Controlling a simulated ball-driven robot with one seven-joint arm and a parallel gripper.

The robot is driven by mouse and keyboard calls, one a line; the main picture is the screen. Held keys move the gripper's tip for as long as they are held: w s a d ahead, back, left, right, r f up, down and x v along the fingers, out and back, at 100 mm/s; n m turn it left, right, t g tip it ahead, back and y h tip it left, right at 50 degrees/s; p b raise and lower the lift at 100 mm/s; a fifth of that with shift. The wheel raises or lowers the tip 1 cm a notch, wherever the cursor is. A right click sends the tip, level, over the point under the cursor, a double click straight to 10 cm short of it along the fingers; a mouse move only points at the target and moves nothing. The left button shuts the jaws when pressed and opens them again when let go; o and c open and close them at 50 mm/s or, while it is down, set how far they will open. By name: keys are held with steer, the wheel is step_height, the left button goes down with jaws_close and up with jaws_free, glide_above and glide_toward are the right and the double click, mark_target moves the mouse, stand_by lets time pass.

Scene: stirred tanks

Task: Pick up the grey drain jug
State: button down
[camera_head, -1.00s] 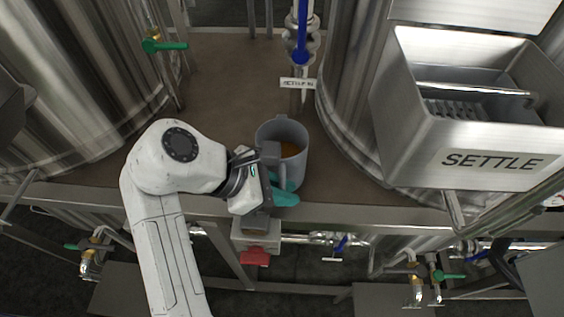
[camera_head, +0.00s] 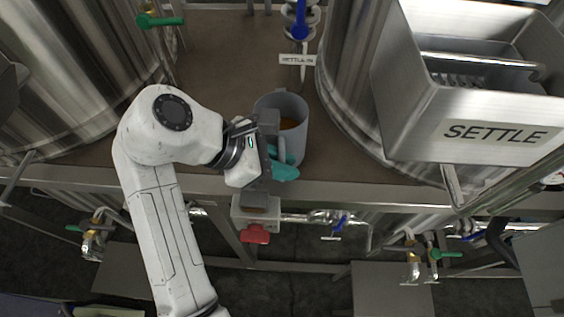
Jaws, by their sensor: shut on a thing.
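The grey drain jug (camera_head: 295,107) stands upright on the brown platform, with some orange-brown liquid showing inside. My gripper (camera_head: 280,160) is at the jug's near side, its teal fingers shut on the jug, apparently at the handle. The gripper body hides the handle and part of the near wall, so the exact hold is not clear. I cannot tell whether the jug's base is touching the platform.
Large steel tanks (camera_head: 75,70) stand left and right of the jug. A steel box marked SETTLE (camera_head: 490,135) juts out at the right. A blue-handled valve (camera_head: 300,20) and a small label plate (camera_head: 297,59) are behind the jug. Platform is bare left of it.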

steer(key=s+a+r+b, duration=0.1)
steer(key=s+a+r, duration=0.2)
steer(key=s+r, duration=0.8)
steer(key=s, duration=0.2)
steer(key=shift+s+a+r+b, duration=0.15)
steer(key=shift+s+r+b, duration=0.2)
steer(key=shift+s, duration=0.05)
